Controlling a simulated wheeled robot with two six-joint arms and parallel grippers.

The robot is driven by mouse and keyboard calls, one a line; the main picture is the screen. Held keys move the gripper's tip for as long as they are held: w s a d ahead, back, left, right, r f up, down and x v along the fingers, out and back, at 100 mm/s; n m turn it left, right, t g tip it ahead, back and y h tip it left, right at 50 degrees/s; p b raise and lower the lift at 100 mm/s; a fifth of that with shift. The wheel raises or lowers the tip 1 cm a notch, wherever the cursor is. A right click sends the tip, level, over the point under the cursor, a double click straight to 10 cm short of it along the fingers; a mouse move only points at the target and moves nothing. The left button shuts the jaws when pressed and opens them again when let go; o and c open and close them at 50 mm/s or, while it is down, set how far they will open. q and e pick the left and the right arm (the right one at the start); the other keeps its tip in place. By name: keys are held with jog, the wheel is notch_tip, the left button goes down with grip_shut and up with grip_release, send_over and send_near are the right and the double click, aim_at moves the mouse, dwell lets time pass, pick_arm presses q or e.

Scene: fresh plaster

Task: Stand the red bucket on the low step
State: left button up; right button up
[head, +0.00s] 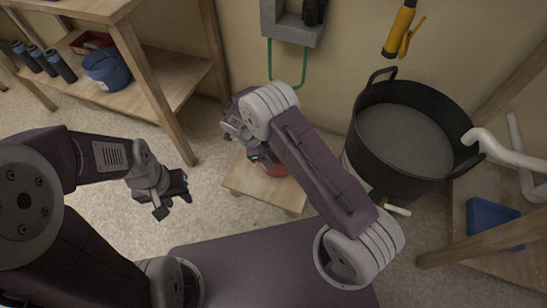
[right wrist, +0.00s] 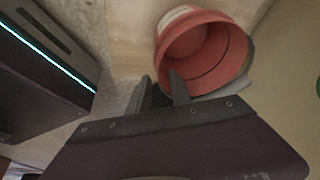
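The red bucket (right wrist: 232,47) shows in the right wrist view with its mouth facing the camera and a pale label on its outer side. In the head view only a bit of the bucket (head: 278,170) shows past my right arm, over the wooden low step (head: 256,187). My right gripper (right wrist: 159,76) is at the bucket's rim; one finger overlaps the mouth and the other is outside. Whether the fingers press on the wall is unclear. I cannot tell whether the bucket rests on the step. My left gripper (head: 174,200) is open and empty, left of the step.
A large black tub (head: 367,150) with grey contents stands right of the step. A wooden shelf (head: 175,88) at the back left holds a blue bucket (head: 106,69). A blue item (head: 490,222) sits at the right on another wooden unit. Floor left of the step is clear.

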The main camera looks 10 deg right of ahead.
jog(key=s+d+r+n+t+y, duration=0.15)
jog(key=s+d+r+n, duration=0.25)
jog(key=s+r+n, duration=0.5)
jog(key=s+d+r+n+y, duration=0.35)
jog(key=s+r+n, duration=0.4)
jog(key=n, duration=0.35)
notch_tip(320, 180, up, 43)
jog(key=p, duration=4.3)
jog(key=shift+s+d, duration=0.25)
jog(key=shift+s, duration=0.1)
jog(key=shift+r, duration=0.1)
